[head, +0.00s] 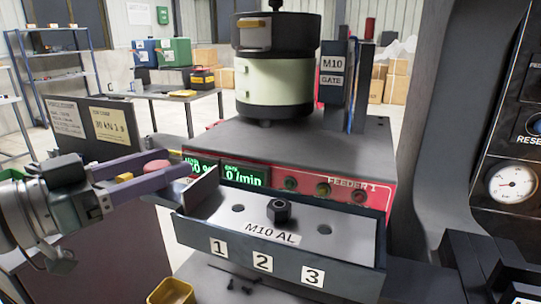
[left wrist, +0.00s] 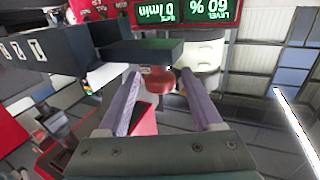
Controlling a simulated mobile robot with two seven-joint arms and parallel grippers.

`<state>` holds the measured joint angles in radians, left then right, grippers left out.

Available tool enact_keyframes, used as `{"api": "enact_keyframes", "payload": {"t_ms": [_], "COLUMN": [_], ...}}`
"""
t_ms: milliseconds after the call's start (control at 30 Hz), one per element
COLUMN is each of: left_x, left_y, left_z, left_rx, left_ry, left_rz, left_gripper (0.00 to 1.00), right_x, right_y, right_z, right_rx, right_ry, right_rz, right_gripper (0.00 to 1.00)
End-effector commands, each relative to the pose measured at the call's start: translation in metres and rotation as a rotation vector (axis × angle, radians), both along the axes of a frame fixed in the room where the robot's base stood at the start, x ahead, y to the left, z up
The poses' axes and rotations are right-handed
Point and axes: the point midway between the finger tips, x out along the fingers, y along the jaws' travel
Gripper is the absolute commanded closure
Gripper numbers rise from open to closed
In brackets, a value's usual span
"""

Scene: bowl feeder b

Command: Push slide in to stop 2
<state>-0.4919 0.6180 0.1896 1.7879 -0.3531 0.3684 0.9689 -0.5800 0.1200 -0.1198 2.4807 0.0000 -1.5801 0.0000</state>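The feeder's tray (head: 318,272) carries labels 1, 2 and 3 on its front wall. A grey upright plate (head: 202,192) stands at its left end. A red knob (left wrist: 160,82) shows in the left wrist view below a dark block (left wrist: 150,53); in the head view it is partly hidden behind a finger. My left gripper (head: 174,172) is left of the tray, its purple fingers pointing at it. In the left wrist view the fingers (left wrist: 160,76) are apart, with the red knob between them and gaps visible. My right gripper is not in view.
A dark hex nut (head: 279,210) sits on the tray floor between two holes. The red feeder (head: 375,197) with its bowl (head: 272,82) stands behind. A yellow bin (head: 172,291) is below front left. A gauge panel (head: 513,182) stands at right.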

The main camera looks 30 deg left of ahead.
Motion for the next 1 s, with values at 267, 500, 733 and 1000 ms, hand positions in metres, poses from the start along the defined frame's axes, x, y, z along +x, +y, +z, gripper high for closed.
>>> {"api": "enact_keyframes", "payload": {"t_ms": [267,500,733,1000], "left_x": [-0.0002,-0.0003,-0.0004,-0.0004], "left_y": [0.0000,-0.0001,-0.0003,-0.0004], "left_z": [-0.0001,0.0000,0.0000,0.0001], "left_rx": [0.000,0.000,-0.001,-0.001], "left_ry": [0.000,0.000,0.000,-0.001], "left_rz": [0.000,-0.001,-0.001,-0.001], "left_gripper": [0.66,0.93,1.00,1.00], "right_x": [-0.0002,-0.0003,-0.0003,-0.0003], "right_y": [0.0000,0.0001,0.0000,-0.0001], "right_z": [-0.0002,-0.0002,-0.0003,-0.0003], "right_rx": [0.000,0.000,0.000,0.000], "right_ry": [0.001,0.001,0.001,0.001], "right_rz": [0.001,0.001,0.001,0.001], "right_gripper": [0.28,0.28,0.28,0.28]}}
